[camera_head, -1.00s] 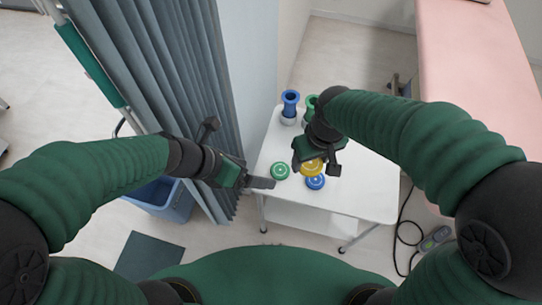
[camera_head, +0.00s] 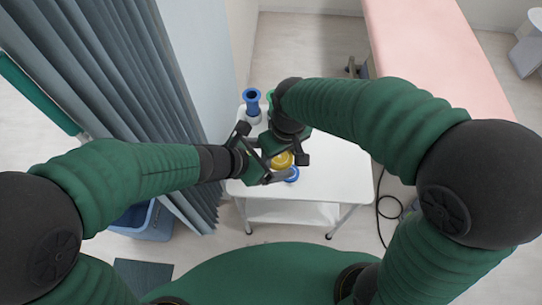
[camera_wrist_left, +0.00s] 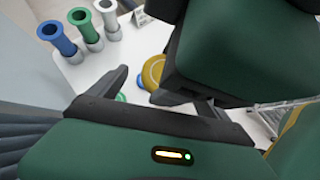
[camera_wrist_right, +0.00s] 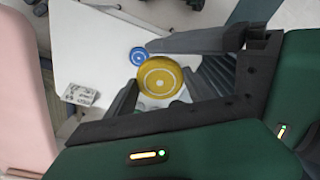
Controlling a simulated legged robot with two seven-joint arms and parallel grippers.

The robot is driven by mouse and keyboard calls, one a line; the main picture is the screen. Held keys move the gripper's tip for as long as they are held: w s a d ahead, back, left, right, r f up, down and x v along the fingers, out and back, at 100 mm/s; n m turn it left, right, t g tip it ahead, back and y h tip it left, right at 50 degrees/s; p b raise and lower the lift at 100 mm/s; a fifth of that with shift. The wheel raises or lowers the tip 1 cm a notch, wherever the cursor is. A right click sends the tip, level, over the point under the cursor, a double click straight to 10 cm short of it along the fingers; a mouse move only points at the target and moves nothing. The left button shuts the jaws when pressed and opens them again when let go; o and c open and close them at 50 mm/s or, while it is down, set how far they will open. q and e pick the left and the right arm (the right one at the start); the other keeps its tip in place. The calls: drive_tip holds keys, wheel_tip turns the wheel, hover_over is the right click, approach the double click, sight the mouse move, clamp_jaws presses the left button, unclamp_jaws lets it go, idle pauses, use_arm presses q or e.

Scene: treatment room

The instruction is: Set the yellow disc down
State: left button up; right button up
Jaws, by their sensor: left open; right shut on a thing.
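The yellow disc (camera_head: 282,160) is held over the white table (camera_head: 340,176). My right gripper (camera_wrist_right: 162,88) is shut on it; the disc shows face-on between its fingers in the right wrist view (camera_wrist_right: 160,78). My left gripper (camera_head: 277,168) is open, close beside the disc and the right gripper. In the left wrist view the yellow disc (camera_wrist_left: 153,70) appears just beyond its fingers, partly hidden by my right gripper. A blue disc (camera_head: 292,174) lies on the table, also seen in the right wrist view (camera_wrist_right: 138,54). I cannot tell the yellow disc's exact height.
Blue (camera_wrist_left: 57,38), green (camera_wrist_left: 84,24) and white (camera_wrist_left: 108,14) tube-like stands stand at the table's back left. A small printed card (camera_wrist_right: 80,94) stands on the table. A grey curtain (camera_head: 150,90) is left; a pink couch (camera_head: 430,60) is right. The table's right part is clear.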

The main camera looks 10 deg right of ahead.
use_arm(q)
drive_tip(key=shift+a, duration=0.1)
use_arm(e)
drive_tip(key=shift+a, duration=0.1)
use_arm(q)
drive_tip(key=shift+c, duration=1.3)
drive_tip(key=shift+w, duration=0.1)
drive_tip(key=c, duration=1.2)
use_arm(e)
drive_tip(key=shift+s, duration=0.1)
drive_tip(key=o, duration=1.5)
